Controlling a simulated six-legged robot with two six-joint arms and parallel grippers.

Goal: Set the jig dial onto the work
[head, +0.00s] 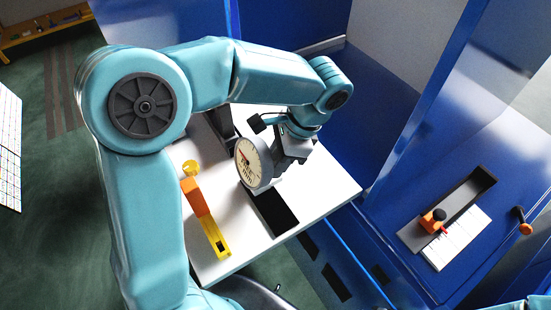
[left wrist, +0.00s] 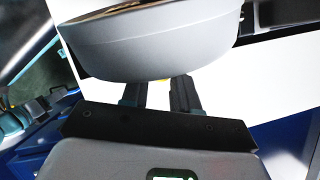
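The jig dial (head: 250,165), a round gauge with a cream face and grey rim, stands on edge over the white table in the head view. Its face turns to the lower left. My left gripper (head: 292,152) is right behind it. In the left wrist view, the dial's grey body (left wrist: 150,48) covers the fingertips of my left gripper (left wrist: 160,88). A gap shows between the fingers, but whether they grip the dial is hidden. A black rectangle (head: 273,213) lies on the table below the dial. I cannot tell which thing is the work. My right gripper is out of view.
A yellow piece with an orange block (head: 196,199) lies on the white table (head: 325,190), left of the dial. On the blue surface at right is a grey slotted tray (head: 470,193) with an orange clamp (head: 432,221) and a white gridded sheet (head: 455,240). Blue panels stand behind.

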